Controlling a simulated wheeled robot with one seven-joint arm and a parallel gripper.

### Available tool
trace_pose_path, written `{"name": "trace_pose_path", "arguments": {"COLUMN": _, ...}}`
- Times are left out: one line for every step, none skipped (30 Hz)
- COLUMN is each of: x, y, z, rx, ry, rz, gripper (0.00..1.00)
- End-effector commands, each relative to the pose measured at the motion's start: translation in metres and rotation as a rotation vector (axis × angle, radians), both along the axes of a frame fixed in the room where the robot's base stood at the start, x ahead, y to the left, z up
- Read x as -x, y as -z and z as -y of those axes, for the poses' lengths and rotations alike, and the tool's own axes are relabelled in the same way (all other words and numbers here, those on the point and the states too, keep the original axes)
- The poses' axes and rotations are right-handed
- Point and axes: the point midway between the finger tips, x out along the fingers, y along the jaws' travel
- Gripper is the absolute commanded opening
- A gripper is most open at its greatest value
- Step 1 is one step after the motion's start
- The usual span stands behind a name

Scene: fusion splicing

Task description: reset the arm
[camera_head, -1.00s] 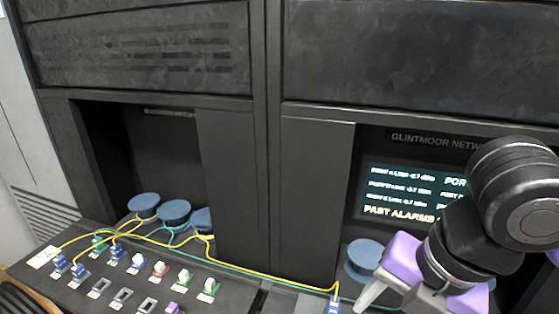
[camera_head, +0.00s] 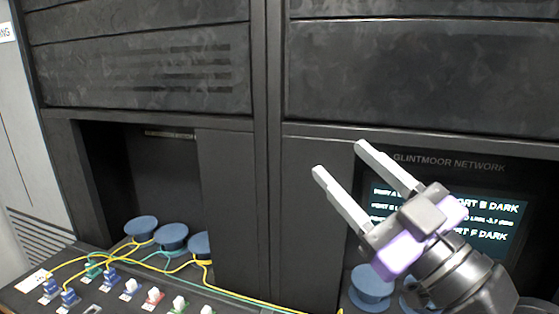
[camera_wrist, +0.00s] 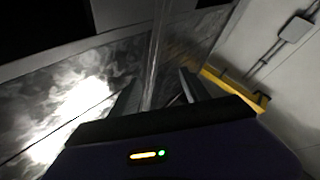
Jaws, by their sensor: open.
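My gripper (camera_head: 340,163) is raised in front of the right cabinet in the head view. Its two pale fingers are apart and point up and to the left, with nothing between them. Its purple body partly covers the lit screen (camera_head: 500,208). In the wrist view the two dark fingers (camera_wrist: 160,95) stand apart, with only a blurred cabinet surface and wall beyond. The gripper is clear of the cables and connectors.
Blue round spools (camera_head: 172,236) stand in the left bay, and another blue spool (camera_head: 371,287) is below my gripper. Yellow cables (camera_head: 205,275) and green cables run across the black panel. Several coloured connectors (camera_head: 154,296) sit on it at lower left.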

Motion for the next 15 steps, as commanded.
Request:
{"name": "trace_pose_path", "arguments": {"x": 0.002, "y": 0.01, "z": 0.01, "rx": -0.086, "ry": 0.023, "rz": -0.01, "gripper": 0.55}}
{"name": "trace_pose_path", "arguments": {"x": 0.003, "y": 0.014, "z": 0.017, "rx": -0.133, "ry": 0.04, "rz": -0.01, "gripper": 0.55}}
{"name": "trace_pose_path", "arguments": {"x": 0.005, "y": 0.02, "z": 0.027, "rx": -0.193, "ry": 0.063, "rz": -0.013, "gripper": 0.55}}
{"name": "trace_pose_path", "arguments": {"x": 0.006, "y": 0.026, "z": 0.034, "rx": -0.236, "ry": 0.079, "rz": -0.015, "gripper": 0.55}}
{"name": "trace_pose_path", "arguments": {"x": 0.008, "y": 0.032, "z": 0.041, "rx": -0.277, "ry": 0.096, "rz": -0.018, "gripper": 0.55}}
{"name": "trace_pose_path", "arguments": {"x": 0.011, "y": 0.042, "z": 0.05, "rx": -0.328, "ry": 0.119, "rz": -0.023, "gripper": 0.55}}
{"name": "trace_pose_path", "arguments": {"x": 0.014, "y": 0.049, "z": 0.056, "rx": -0.364, "ry": 0.136, "rz": -0.026, "gripper": 0.55}}
{"name": "trace_pose_path", "arguments": {"x": 0.018, "y": 0.057, "z": 0.063, "rx": -0.398, "ry": 0.155, "rz": -0.029, "gripper": 0.55}}
{"name": "trace_pose_path", "arguments": {"x": 0.022, "y": 0.069, "z": 0.07, "rx": -0.44, "ry": 0.178, "rz": -0.036, "gripper": 0.55}}
{"name": "trace_pose_path", "arguments": {"x": 0.026, "y": 0.078, "z": 0.076, "rx": -0.469, "ry": 0.197, "rz": -0.042, "gripper": 0.55}}
{"name": "trace_pose_path", "arguments": {"x": 0.03, "y": 0.088, "z": 0.081, "rx": -0.495, "ry": 0.216, "rz": -0.048, "gripper": 0.55}}
{"name": "trace_pose_path", "arguments": {"x": 0.036, "y": 0.101, "z": 0.087, "rx": -0.528, "ry": 0.239, "rz": -0.057, "gripper": 0.55}}
{"name": "trace_pose_path", "arguments": {"x": 0.041, "y": 0.112, "z": 0.092, "rx": -0.549, "ry": 0.26, "rz": -0.063, "gripper": 0.55}}
{"name": "trace_pose_path", "arguments": {"x": 0.046, "y": 0.122, "z": 0.096, "rx": -0.57, "ry": 0.276, "rz": -0.071, "gripper": 0.55}}
{"name": "trace_pose_path", "arguments": {"x": 0.054, "y": 0.135, "z": 0.101, "rx": -0.592, "ry": 0.302, "rz": -0.079, "gripper": 0.55}}
